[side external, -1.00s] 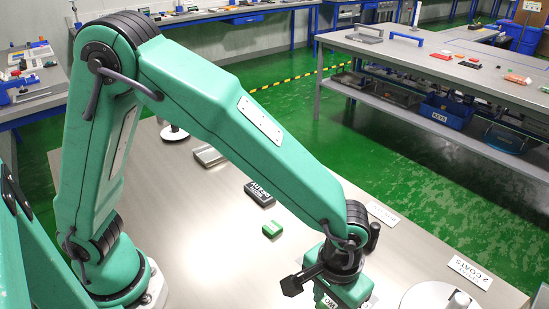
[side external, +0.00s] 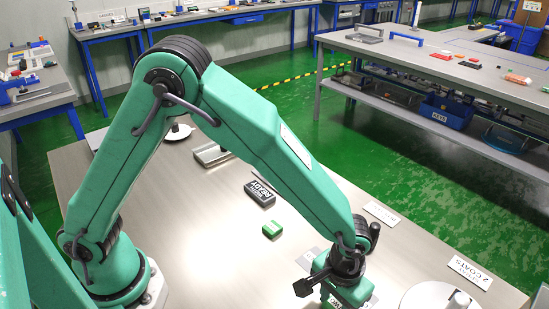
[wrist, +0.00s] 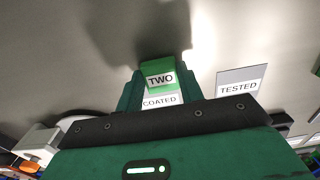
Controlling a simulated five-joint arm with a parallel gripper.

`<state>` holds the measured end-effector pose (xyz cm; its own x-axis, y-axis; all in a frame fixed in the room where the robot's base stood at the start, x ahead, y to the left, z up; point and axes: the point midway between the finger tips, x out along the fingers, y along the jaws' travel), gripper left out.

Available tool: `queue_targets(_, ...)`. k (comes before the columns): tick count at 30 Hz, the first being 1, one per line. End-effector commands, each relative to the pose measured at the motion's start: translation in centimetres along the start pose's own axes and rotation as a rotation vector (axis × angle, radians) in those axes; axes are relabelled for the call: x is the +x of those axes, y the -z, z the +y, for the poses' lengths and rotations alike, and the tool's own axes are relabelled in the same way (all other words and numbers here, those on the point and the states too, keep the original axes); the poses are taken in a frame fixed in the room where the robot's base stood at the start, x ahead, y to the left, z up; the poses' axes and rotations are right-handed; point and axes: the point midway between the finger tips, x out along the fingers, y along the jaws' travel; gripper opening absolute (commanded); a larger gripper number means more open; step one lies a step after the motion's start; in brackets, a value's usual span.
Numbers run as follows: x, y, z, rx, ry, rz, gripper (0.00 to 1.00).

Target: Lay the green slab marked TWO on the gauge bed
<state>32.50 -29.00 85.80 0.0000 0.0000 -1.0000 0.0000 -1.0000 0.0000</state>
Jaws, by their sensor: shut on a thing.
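The green slab marked TWO (wrist: 160,70) is between my gripper's fingers (wrist: 158,90) in the wrist view, and my gripper is shut on it. A white label reading COATED (wrist: 160,101) shows just below the TWO marking; I cannot tell whether it is on the slab or behind it. In the side view my gripper (side external: 338,297) is low at the front of the steel table, and the held slab is hidden or too small to make out. A grey metal channel (side external: 212,154), possibly the gauge bed, lies further back on the table.
Another small green block (side external: 272,229) and a black marked block (side external: 260,193) lie on the table. A white disc with a post (side external: 440,299) and a 2 COATS card (side external: 469,272) are at right. A TESTED card (wrist: 239,82) lies right of the slab.

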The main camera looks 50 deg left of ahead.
Motion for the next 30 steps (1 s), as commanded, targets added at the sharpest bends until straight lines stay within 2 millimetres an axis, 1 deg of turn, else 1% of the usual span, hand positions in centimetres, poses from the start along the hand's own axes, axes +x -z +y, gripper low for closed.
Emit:
queue_targets(14,0.57,-0.02,-0.01,0.0,0.0,-0.001,0.16)
queue_targets(15,0.55,-0.01,-0.01,0.0,0.0,0.0,0.43)
queue_targets(17,0.54,-0.01,-0.01,0.0,0.0,0.0,0.55)
queue_targets(18,0.54,-0.01,-0.01,0.0,0.0,0.0,0.59)
queue_targets(30,0.26,0.0,0.01,0.0,-0.001,0.001,0.59)
